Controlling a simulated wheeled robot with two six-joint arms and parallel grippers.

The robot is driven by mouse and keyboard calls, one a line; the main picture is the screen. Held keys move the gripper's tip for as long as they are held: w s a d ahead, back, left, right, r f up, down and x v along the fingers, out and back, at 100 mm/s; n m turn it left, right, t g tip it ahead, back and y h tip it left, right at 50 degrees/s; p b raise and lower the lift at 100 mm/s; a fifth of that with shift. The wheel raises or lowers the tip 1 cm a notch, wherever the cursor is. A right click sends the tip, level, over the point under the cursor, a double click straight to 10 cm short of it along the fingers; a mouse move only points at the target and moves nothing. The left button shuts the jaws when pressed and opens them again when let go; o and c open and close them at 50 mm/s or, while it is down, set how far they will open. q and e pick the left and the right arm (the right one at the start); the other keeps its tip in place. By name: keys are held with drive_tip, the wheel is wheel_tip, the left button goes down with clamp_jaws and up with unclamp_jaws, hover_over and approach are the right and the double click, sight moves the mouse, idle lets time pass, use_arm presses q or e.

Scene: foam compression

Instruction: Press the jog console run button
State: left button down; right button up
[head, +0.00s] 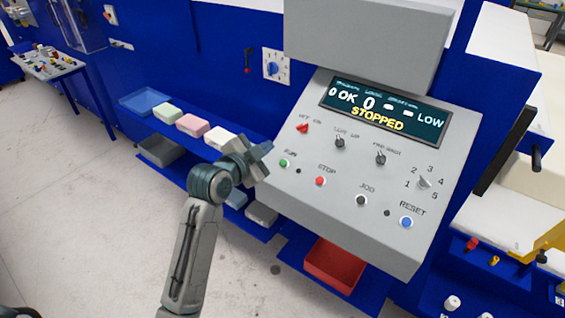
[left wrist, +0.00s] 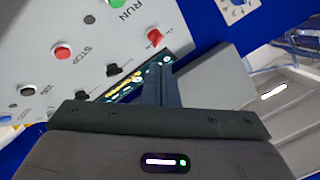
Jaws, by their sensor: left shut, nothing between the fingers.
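The grey jog console (head: 330,215) has a sloped face with a dark display (head: 385,108) reading "STOPPED" and "LOW". The green run button (head: 284,163) is at the face's left edge. It also shows, partly cut off, at the top of the left wrist view (left wrist: 116,3). My left gripper (head: 262,158) is shut and empty, just left of the run button in the head view. A gap to the button shows in the head picture; contact is not visible. In the left wrist view the shut fingers (left wrist: 160,85) overlap the display. My right gripper is not in view.
The red stop button (head: 320,181), the red switch (head: 303,128), black knobs, the jog button (head: 361,200) and the blue reset button (head: 407,222) share the face. A blue shelf with foam blocks (head: 193,125) lies left; a red bin (head: 335,268) sits below.

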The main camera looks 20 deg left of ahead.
sight(283, 163)
use_arm(q)
drive_tip(key=w+f+b, duration=0.1)
drive_tip(key=f, duration=0.1)
drive_tip(key=w+f+b, duration=0.1)
drive_tip(key=f+b, duration=0.1)
drive_tip(key=w+d+f+b, duration=0.1)
drive_tip(key=f+b, duration=0.1)
drive_tip(key=shift+d, duration=0.1)
drive_tip(key=shift+w+d+f+b, duration=0.15)
drive_tip(key=shift+w+f+b, duration=0.5)
drive_tip(key=shift+f+b, duration=0.05)
drive_tip(key=shift+f, duration=0.1)
idle(1.4)
drive_tip(key=shift+w+d+f, duration=0.1)
drive_tip(key=shift+w+f, duration=0.1)
drive_tip(key=shift+f, duration=0.05)
